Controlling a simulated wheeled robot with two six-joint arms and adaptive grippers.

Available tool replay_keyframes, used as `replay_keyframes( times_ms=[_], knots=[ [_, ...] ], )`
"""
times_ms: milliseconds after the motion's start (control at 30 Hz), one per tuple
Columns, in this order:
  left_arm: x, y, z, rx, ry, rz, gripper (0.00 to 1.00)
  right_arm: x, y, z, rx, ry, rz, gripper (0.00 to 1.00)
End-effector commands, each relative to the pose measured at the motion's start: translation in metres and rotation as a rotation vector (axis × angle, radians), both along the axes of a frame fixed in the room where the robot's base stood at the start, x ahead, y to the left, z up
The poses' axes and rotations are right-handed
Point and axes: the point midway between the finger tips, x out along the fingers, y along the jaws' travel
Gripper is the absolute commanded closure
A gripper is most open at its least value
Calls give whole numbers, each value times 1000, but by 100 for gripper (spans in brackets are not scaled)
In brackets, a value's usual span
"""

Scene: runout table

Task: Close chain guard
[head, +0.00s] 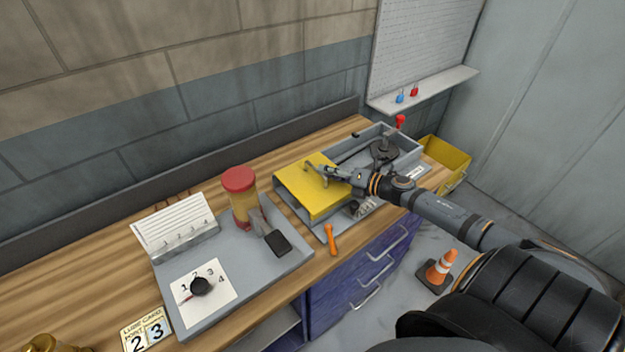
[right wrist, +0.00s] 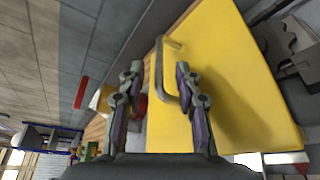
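The yellow chain guard (head: 312,192) lies over the left part of a grey housing on the bench. I cannot tell whether it sits flat or slightly raised. In the right wrist view the guard (right wrist: 225,75) fills the right half, and its bar handle (right wrist: 160,75) stands out near its edge. My right gripper (head: 318,172) is above the guard's far side. In the wrist view its two fingers (right wrist: 157,72) are apart, with the handle between them; I cannot tell whether either finger touches it. My left gripper is not in view.
An orange-handled tool (head: 331,240) lies in front of the guard. A yellow bin (head: 455,160) and traffic cone (head: 440,268) are right.

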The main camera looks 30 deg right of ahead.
Motion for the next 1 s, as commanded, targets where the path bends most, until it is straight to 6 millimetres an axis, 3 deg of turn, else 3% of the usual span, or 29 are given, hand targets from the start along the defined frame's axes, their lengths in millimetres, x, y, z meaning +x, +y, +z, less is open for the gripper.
replay_keyframes(
  times_ms=[33, 67, 200, 333, 533, 900, 1000],
  knots=[
    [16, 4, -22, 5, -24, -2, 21, 5, 2, -13, -4, -4, 1, 66],
    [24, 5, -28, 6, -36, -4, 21, 7, 4, -13, -3, -5, 2, 66],
    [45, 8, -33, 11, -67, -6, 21, 21, 10, -8, 2, -9, 1, 66],
    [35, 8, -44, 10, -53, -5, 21, 33, 15, -10, 1, -6, -3, 66],
    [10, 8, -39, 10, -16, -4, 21, 51, 21, -10, 3, -6, -4, 66],
    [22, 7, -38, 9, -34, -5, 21, 56, 24, -13, 1, -1, -2, 66],
    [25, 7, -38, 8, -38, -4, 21, 55, 24, -13, 1, -1, -2, 78]
  ],
)
